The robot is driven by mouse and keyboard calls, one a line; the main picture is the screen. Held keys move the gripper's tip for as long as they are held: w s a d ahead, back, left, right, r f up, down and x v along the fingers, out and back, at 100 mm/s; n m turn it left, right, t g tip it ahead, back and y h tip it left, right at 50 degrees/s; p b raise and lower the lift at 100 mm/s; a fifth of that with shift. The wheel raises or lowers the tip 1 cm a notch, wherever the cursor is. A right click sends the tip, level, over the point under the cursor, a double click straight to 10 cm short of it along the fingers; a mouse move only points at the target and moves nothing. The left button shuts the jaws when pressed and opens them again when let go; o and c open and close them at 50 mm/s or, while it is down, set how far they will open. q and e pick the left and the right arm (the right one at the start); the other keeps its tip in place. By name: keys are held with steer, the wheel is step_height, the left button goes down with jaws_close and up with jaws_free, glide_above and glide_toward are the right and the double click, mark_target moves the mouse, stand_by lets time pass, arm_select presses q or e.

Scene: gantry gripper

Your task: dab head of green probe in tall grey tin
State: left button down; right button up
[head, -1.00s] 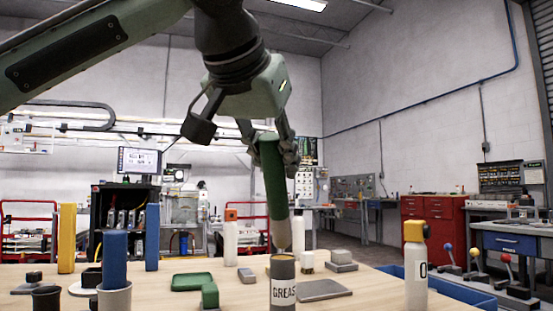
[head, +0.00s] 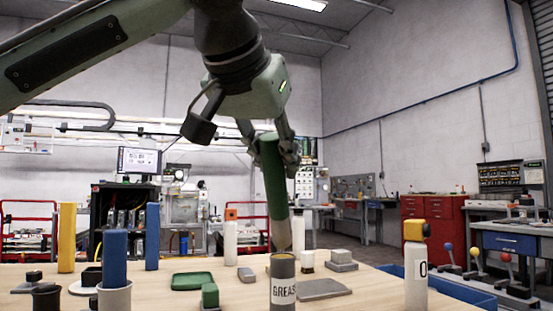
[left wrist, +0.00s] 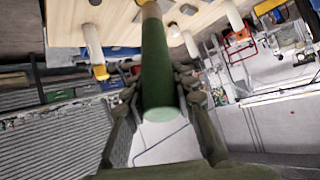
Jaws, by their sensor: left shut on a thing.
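My left gripper (head: 272,150) is shut on the green probe (head: 274,180), which also runs up the middle of the left wrist view (left wrist: 157,70). The probe points down, slightly tilted, with its tan head (head: 281,236) at the bottom. The tall grey tin (head: 283,292), with a white label reading "GREAS", stands at the table's front middle. The probe's head shows right at the tin's top rim in the head view. I cannot tell whether its tip is inside, above or behind the rim. My right gripper is not in view.
A white bottle with a yellow cap (head: 415,270) stands to the right. A blue cylinder in a pale cup (head: 114,298) stands left. A green block (head: 210,295), a green tray (head: 192,281) and a grey plate (head: 322,289) lie near the tin. Another white bottle (head: 230,243) stands behind.

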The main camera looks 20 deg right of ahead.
arm_select(q)
steer(key=shift+f+b, duration=0.45)
steer(key=shift+f, duration=0.3)
stand_by(0.5)
stand_by(0.5)
